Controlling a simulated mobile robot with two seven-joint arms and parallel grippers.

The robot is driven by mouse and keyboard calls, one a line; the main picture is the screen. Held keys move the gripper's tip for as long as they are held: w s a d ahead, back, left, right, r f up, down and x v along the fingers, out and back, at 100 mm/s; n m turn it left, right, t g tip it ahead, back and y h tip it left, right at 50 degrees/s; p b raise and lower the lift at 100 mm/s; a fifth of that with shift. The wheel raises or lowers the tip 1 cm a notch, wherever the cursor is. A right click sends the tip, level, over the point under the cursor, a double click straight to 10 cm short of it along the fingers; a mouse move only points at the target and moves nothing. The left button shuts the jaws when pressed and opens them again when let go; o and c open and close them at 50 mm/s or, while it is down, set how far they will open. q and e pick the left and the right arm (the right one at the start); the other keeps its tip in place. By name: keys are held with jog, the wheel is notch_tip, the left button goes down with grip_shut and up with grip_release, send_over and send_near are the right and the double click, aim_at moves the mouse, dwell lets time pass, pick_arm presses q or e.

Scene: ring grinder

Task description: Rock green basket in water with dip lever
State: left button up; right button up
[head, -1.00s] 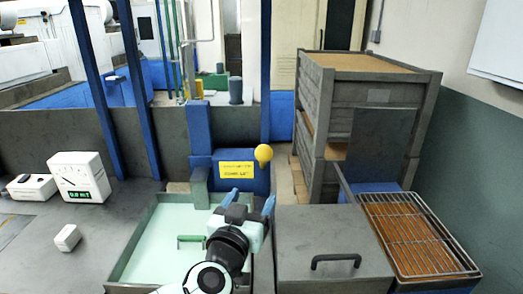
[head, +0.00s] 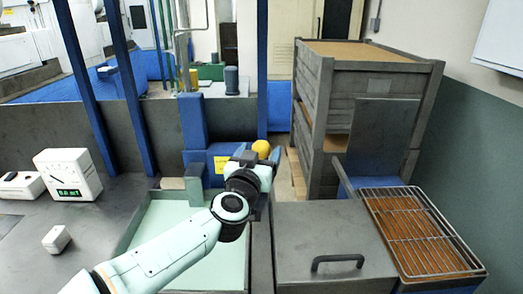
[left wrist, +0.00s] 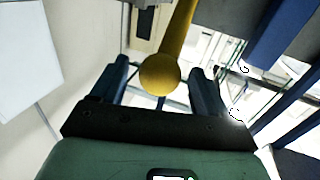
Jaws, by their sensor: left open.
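My left gripper (head: 261,162) is at the knob and open. In the left wrist view the ball (left wrist: 160,75) and its yellow rod (left wrist: 182,25) appear between the two blue fingers, with a gap on each side. Whether the ball is fully at fingertip depth is hard to tell. The water tank (head: 133,247) holds pale green water. The green basket does not show now; my left arm crosses over the tank. My right gripper is not in view.
A grey lidded box with a black handle (head: 337,263) stands right of the tank. Beyond it is a wire rack (head: 420,230) over a brown tray. A white gauge (head: 68,175) and small white boxes sit on the left bench. Tall blue posts rise behind.

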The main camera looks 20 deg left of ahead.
pick_arm(q)
jog(key=shift+w, duration=1.1)
grip_shut()
jog(key=s+d+f+t+b, duration=0.1)
jog(key=s+f+b, duration=0.4)
jog(key=f+b, duration=0.5)
jog(key=shift+s+d+f+b, duration=0.15)
jog(key=shift+d+f+b, duration=0.15)
jog(key=shift+b, duration=0.1)
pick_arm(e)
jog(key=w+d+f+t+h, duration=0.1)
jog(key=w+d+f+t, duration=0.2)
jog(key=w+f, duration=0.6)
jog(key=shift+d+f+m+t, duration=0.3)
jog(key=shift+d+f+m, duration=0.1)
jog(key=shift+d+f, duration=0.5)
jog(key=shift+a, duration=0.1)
